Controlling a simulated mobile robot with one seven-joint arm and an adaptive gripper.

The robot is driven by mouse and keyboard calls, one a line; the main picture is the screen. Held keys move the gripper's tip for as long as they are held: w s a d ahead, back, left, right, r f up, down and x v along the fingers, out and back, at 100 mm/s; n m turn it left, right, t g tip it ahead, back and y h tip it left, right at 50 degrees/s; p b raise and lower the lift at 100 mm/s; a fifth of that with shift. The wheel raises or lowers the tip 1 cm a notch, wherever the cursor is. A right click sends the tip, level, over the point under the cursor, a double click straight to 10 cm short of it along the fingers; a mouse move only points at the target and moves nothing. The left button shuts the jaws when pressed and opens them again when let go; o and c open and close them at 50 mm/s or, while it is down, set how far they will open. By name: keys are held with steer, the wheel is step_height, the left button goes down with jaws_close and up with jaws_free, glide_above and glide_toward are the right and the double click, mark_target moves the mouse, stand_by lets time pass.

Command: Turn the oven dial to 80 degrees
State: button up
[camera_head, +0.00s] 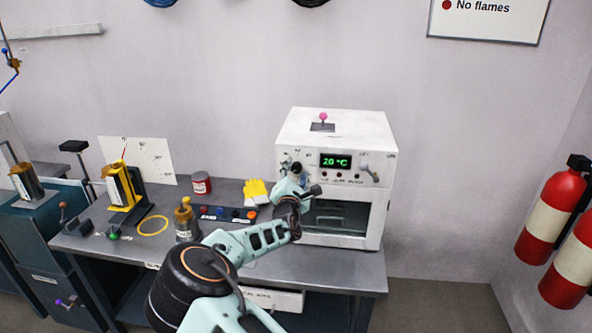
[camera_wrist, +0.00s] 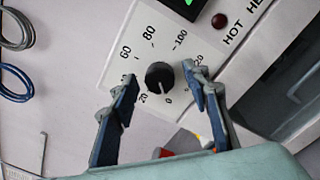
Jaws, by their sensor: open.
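The white oven (camera_head: 352,130) stands on the bench, and its green display (camera_head: 336,161) reads 20 °C. Its black round dial (camera_wrist: 159,77) sits on a white scale plate in the wrist view, with 60, 80 and 100 printed above it and 0 and 20 below. The dial's pointer mark is too small to read surely. My gripper (camera_wrist: 160,82) is open, with one blue-grey finger to the left of the dial and one to the right. Gaps show between fingers and dial. In the head view my wrist is close to the oven's left front and partly covers the dial area.
A lever (camera_head: 369,172) sticks out right of the display. A pink-topped stick (camera_head: 323,118) stands on the oven's top. Fire extinguishers (camera_head: 551,216) hang far right.

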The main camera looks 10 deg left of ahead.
steer(key=shift+w, duration=0.15)
steer(key=c, duration=1.2)
steer(key=shift+o, duration=0.2)
steer(key=shift+f+b, duration=0.1)
steer(key=shift+b, duration=0.4)
